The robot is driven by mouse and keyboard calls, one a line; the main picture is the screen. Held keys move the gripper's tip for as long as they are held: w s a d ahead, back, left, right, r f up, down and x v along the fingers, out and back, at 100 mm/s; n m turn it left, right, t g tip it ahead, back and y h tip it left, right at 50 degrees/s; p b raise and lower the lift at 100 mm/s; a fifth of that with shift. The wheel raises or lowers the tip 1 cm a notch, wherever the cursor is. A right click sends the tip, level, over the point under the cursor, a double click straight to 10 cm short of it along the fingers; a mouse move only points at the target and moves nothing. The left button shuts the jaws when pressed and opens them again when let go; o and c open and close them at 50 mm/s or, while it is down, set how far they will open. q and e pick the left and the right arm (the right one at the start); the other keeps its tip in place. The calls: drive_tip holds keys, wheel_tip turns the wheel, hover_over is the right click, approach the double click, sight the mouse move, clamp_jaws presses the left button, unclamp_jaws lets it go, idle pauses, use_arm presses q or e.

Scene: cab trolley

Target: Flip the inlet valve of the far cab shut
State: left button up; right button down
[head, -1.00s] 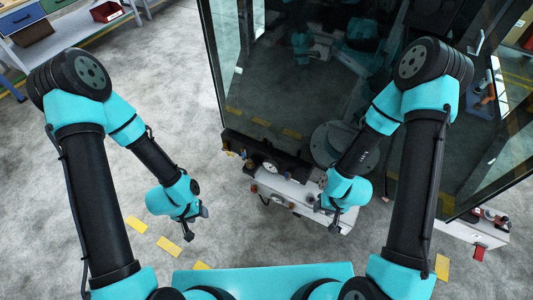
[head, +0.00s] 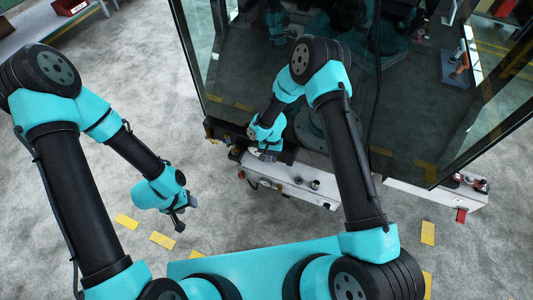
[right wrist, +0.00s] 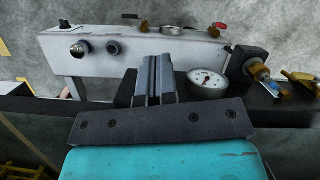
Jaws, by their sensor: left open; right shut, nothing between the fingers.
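The cab (head: 400,110) has dark glass walls and stands ahead of me in the head view. A black bar and a pale panel (head: 315,194) run along its lower front. My right gripper (head: 268,154) is shut and empty over the bar. In the right wrist view the shut fingers (right wrist: 153,78) are beside a round white gauge (right wrist: 207,84). Right of the gauge is a brass valve fitting (right wrist: 260,72) on a black block, with a yellow handle (right wrist: 300,77) further right. I cannot tell which fitting is the inlet valve. My left gripper (head: 182,214) is open over the floor.
A red-handled fitting (right wrist: 218,28) and dark round ports (right wrist: 113,47) are on the pale panel. Grey floor with yellow marks (head: 162,240) is free at the left.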

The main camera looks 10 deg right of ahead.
drive_tip(key=w+a+r+m+h, duration=0.1)
drive_tip(key=w+a+h, duration=0.4)
drive_tip(key=w, duration=0.5)
drive_tip(key=shift+w+a+r+m+t, duration=0.35)
drive_tip(key=shift+w+a+m+t, duration=0.05)
drive_tip(key=shift+a+m, duration=0.45)
drive_tip(key=shift+f, duration=0.1)
drive_tip(key=s+d+f, duration=0.4)
drive_tip(key=d+f, duration=0.2)
drive_tip(key=f, duration=0.3)
drive_tip(key=shift+d, duration=0.25)
